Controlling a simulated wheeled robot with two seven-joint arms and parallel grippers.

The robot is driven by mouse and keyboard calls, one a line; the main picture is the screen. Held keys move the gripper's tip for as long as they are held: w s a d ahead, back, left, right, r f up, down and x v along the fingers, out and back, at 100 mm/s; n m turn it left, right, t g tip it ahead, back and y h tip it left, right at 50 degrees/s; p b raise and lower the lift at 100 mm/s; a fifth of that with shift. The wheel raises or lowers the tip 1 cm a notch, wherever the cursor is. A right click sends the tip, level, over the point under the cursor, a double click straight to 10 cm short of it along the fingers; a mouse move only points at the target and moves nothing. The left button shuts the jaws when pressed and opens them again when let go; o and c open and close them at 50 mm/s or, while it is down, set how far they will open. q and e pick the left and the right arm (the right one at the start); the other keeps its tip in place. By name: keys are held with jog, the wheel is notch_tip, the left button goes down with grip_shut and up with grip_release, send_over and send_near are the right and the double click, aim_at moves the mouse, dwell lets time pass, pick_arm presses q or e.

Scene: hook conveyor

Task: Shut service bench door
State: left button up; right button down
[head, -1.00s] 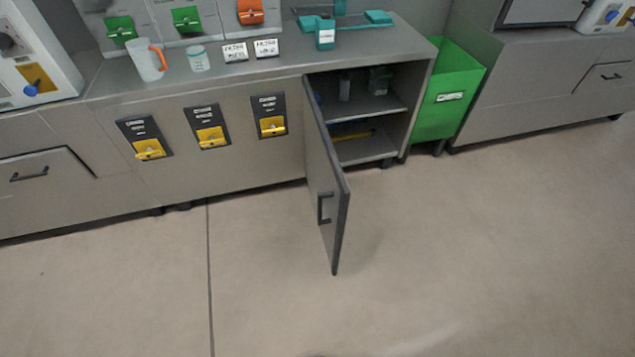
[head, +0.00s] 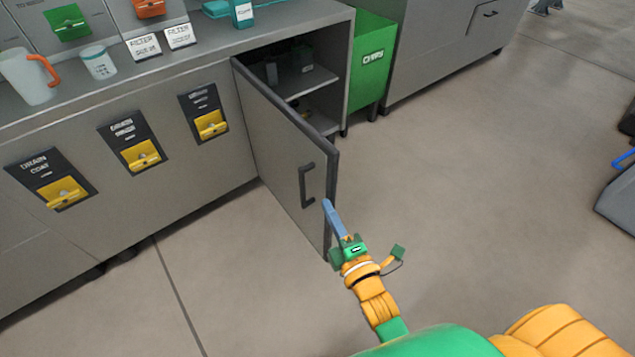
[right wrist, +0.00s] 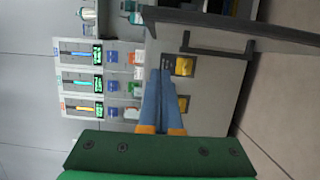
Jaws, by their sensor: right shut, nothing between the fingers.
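The grey service bench door (head: 290,155) stands open, swung out from the bench front in the head view. Its dark handle (head: 307,185) is on the face turned to the left. The door also shows at the top right of the right wrist view (right wrist: 240,24), with its handle (right wrist: 215,52) below. My right gripper (head: 328,206) is at the door's free edge, its blue fingers shut and empty; whether they touch the door I cannot tell. The fingers also show in the right wrist view (right wrist: 161,80). My left gripper is not in view.
The open cabinet (head: 300,80) has shelves with small items inside. A green bin (head: 372,60) stands right of it. Yellow-handled panels (head: 140,150) line the bench front. A mug (head: 28,78) and a cup (head: 98,62) stand on top.

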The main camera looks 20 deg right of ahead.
aim_at(331, 174)
jog(key=w+d, duration=0.1)
jog(key=w, duration=0.2)
jog(key=w+d, duration=0.1)
jog(key=w, duration=0.2)
jog(key=w+d+b, duration=0.1)
jog(key=w, duration=0.3)
jog(key=shift+d, duration=0.3)
jog(key=shift+d, duration=0.1)
